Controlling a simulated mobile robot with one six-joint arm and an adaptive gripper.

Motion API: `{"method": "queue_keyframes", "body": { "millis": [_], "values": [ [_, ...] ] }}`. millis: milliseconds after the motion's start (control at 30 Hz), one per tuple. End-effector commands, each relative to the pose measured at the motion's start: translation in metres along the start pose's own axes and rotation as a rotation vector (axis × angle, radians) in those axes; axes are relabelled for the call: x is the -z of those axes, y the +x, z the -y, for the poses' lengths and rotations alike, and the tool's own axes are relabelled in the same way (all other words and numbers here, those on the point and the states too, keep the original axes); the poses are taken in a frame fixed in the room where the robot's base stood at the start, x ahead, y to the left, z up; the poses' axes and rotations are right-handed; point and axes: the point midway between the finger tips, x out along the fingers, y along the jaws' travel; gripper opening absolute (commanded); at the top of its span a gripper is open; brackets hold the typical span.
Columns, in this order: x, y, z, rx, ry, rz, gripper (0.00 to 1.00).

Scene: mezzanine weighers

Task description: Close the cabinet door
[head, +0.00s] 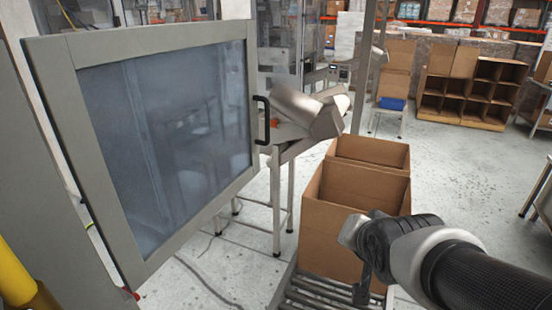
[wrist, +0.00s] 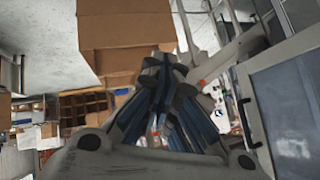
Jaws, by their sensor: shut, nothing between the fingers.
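The cabinet door (head: 165,135) fills the left of the head view. It has a grey-green frame around a bluish, hazy glass panel, and it stands swung out at an angle. Its black handle (head: 262,120) is a bar on the right edge of the frame. My gripper (head: 363,290) is at the lower right in the head view, well to the right of the door and touching neither door nor handle. In the wrist view my gripper (wrist: 165,62) has its fingers together and empty, and part of the door (wrist: 292,105) shows at the right.
A metal stand with a slanted steel machine (head: 310,108) is behind the handle. A wooden cubby shelf (head: 470,90) is far back.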

Motion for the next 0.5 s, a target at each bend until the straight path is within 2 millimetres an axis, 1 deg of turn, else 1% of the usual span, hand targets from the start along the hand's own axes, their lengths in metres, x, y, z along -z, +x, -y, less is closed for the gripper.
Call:
{"method": "queue_keyframes", "body": {
  "millis": [33, 100, 167, 200, 233, 300, 400, 500],
  "values": [
    [0.013, 0.025, 0.016, 0.041, 0.066, -0.033, 0.00],
    [0.032, 0.056, 0.042, 0.124, 0.178, -0.093, 0.00],
    [0.043, 0.081, 0.063, 0.206, 0.275, -0.133, 0.00],
    [0.049, 0.096, 0.076, 0.265, 0.341, -0.152, 0.00],
    [0.051, 0.107, 0.087, 0.312, 0.390, -0.163, 0.00],
    [0.054, 0.130, 0.108, 0.420, 0.501, -0.175, 0.00],
    [0.051, 0.154, 0.133, 0.567, 0.644, -0.168, 0.00],
    [0.043, 0.169, 0.149, 0.688, 0.758, -0.143, 0.00]
  ]
}}
